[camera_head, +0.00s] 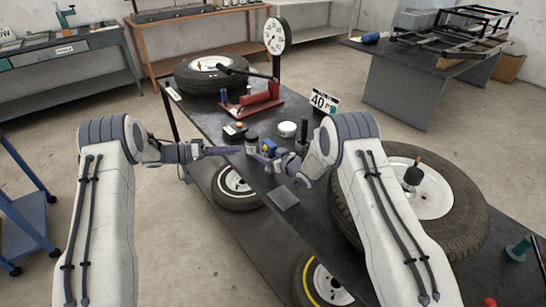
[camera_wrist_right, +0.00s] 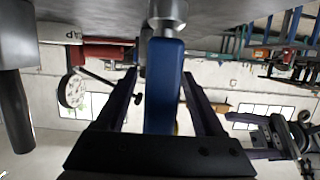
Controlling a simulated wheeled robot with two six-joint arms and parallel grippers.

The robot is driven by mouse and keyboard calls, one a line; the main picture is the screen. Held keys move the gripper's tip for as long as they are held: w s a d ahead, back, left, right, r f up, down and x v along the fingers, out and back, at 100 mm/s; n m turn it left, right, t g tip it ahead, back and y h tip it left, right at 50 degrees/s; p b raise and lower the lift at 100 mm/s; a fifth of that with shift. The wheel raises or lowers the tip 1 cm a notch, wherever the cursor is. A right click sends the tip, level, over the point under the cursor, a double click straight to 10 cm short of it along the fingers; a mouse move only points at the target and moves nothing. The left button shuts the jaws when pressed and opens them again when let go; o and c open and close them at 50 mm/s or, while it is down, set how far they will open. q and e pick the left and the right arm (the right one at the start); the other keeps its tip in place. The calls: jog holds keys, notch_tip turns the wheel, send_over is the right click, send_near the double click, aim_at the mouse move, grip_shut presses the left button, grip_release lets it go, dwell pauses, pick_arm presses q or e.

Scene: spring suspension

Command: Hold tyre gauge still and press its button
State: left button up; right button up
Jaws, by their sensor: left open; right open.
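A small blue gauge-like object (camera_head: 268,147) with a yellow part stands on the dark table between my two grippers. I take it for the tyre gauge; its button cannot be made out. In the right wrist view its blue body (camera_wrist_right: 164,88) with a silver end lies between the fingers of my right gripper (camera_wrist_right: 163,90), with visible room on at least the right side. The right gripper (camera_head: 263,160) is open. My left gripper (camera_head: 218,151) is open and empty, left of the gauge near the table's edge; its arm shows in the right wrist view (camera_wrist_right: 275,138).
A dark jar (camera_head: 251,144), a white-lidded tin (camera_head: 287,129) and a dark upright cylinder (camera_head: 303,136) stand close by. Behind are a red tool (camera_head: 255,99), a large dial (camera_head: 275,35) and a tyre (camera_head: 188,75).

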jog(key=shift+w+a+f, duration=0.25)
jog(key=shift+w+a, duration=0.15)
jog(key=shift+w, duration=0.15)
grip_shut()
jog(key=c, duration=0.8)
grip_release()
grip_shut()
pick_arm(q)
grip_shut()
dwell(0.8)
